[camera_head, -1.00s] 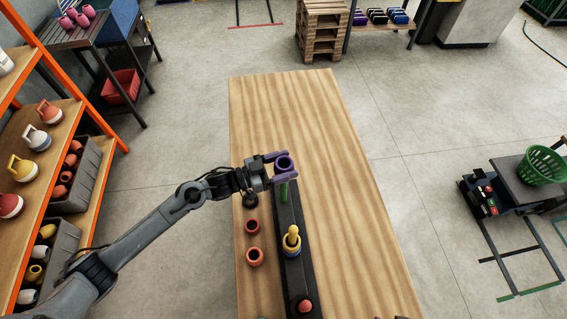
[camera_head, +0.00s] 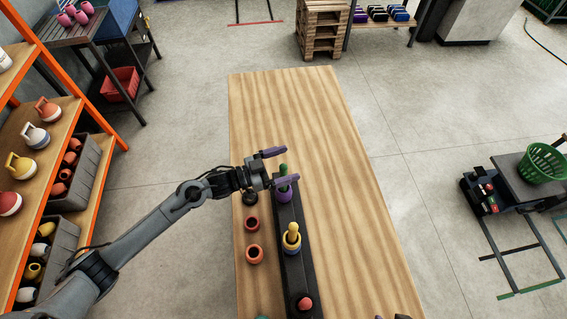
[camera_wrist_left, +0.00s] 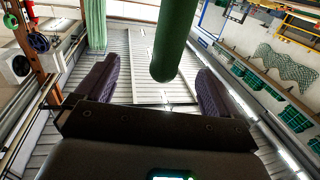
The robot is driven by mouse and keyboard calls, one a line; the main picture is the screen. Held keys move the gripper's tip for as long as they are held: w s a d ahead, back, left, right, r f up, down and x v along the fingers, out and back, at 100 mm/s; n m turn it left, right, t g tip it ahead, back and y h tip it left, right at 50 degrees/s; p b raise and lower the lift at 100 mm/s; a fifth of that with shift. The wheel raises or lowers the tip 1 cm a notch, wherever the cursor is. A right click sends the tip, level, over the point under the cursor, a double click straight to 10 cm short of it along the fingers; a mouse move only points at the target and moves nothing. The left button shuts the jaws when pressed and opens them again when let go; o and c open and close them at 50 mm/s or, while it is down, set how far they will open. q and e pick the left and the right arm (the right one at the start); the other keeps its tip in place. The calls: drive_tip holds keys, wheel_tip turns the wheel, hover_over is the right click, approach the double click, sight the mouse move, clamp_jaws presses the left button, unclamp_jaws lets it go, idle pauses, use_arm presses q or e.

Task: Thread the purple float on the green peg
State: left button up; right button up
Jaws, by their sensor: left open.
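The purple float (camera_head: 284,195) sits around the green peg (camera_head: 283,170), low on it, and the peg's tip stands out above. The peg is at the far end of a long black base (camera_head: 289,222) on the table. My left gripper (camera_head: 290,166) is open, with its purple fingers apart on either side of the peg, above the float. In the left wrist view the green peg (camera_wrist_left: 175,40) shows between the spread fingers; the float does not show there. Only small purple tips at the bottom edge of the head view may be my right gripper (camera_head: 391,317).
A yellow peg (camera_head: 292,232) with yellow and blue floats and a red peg (camera_head: 304,303) stand on the same base. Two reddish floats (camera_head: 253,254) and a dark one (camera_head: 250,198) lie left of it. The wooden table (camera_head: 340,180) is clear to the right.

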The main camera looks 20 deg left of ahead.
use_arm(q)
drive_tip(key=v, duration=1.1)
drive_tip(key=shift+b, duration=0.4)
drive_tip(key=shift+d, duration=0.1)
idle(0.4)
